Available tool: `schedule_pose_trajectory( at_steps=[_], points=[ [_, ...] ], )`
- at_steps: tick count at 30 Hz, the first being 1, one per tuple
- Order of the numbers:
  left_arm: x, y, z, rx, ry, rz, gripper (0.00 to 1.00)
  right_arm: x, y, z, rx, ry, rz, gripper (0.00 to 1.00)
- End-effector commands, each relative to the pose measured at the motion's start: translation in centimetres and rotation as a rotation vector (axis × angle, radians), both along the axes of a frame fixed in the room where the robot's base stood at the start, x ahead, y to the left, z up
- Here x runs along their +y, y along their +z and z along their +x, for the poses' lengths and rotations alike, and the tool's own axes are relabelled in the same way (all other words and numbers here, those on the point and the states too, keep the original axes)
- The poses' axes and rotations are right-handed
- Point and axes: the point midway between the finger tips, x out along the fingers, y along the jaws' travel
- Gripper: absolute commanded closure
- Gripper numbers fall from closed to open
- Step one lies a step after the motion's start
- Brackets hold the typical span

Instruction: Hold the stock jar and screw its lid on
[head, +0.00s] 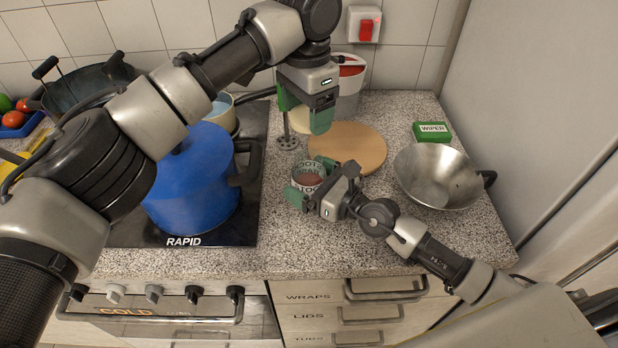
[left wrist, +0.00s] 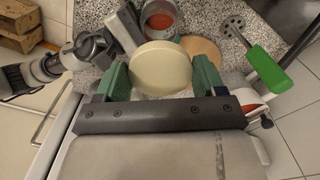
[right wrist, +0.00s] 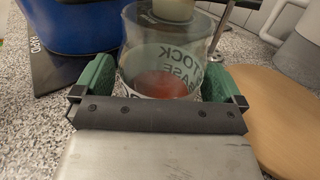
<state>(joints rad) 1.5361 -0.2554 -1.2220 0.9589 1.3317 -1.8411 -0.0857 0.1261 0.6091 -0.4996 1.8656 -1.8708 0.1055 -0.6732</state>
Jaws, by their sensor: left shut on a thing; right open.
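The stock jar (head: 308,172) is clear glass with a lettered label and reddish-brown contents. It stands upright and open on the speckled counter. My right gripper (head: 310,181) is open, with one finger on each side of the jar; it also shows in the right wrist view (right wrist: 162,85). My left gripper (head: 304,118) is shut on the round cream lid (left wrist: 160,68). It holds the lid above the counter, beyond the jar in the head view and apart from it. The jar (left wrist: 159,17) shows past the lid in the left wrist view.
A round wooden board (head: 350,148) lies right of the jar, with a metal bowl (head: 437,175) farther right. A green-handled masher (left wrist: 268,70) stands close by my left gripper. A blue pot (head: 190,185) stands on the black hob at left. Bare counter lies in front of the jar.

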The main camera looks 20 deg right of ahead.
Motion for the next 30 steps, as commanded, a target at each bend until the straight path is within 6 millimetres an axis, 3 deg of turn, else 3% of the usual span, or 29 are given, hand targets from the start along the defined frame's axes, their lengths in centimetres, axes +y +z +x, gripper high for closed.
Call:
schedule_pose_trajectory(
  at_steps=[3, 15, 16, 23, 30],
  points=[
    [0.0, 0.01, 0.0, 0.0, 0.0, 0.0, 0.52, -0.02, 0.0, -0.01, 0.0, 0.0, 0.0, 0.0],
    [0.0, 0.0, 0.0, 0.0, 0.0, 0.0, 0.52, -0.02, 0.0, -0.03, 0.0, 0.0, 0.0, 0.61],
    [0.0, 0.0, 0.0, 0.0, 0.0, 0.0, 0.52, -0.03, -0.01, -0.04, 0.0, 0.0, 0.0, 0.3],
    [0.0, 0.0, 0.0, 0.0, 0.0, 0.0, 0.52, -0.03, -0.02, -0.04, 0.0, 0.0, 0.0, 0.65],
    [0.02, -0.69, -0.01, 0.001, 0.004, 0.001, 0.52, -0.04, -0.03, -0.05, 0.0, 0.0, 0.0, 0.65]
  ],
)
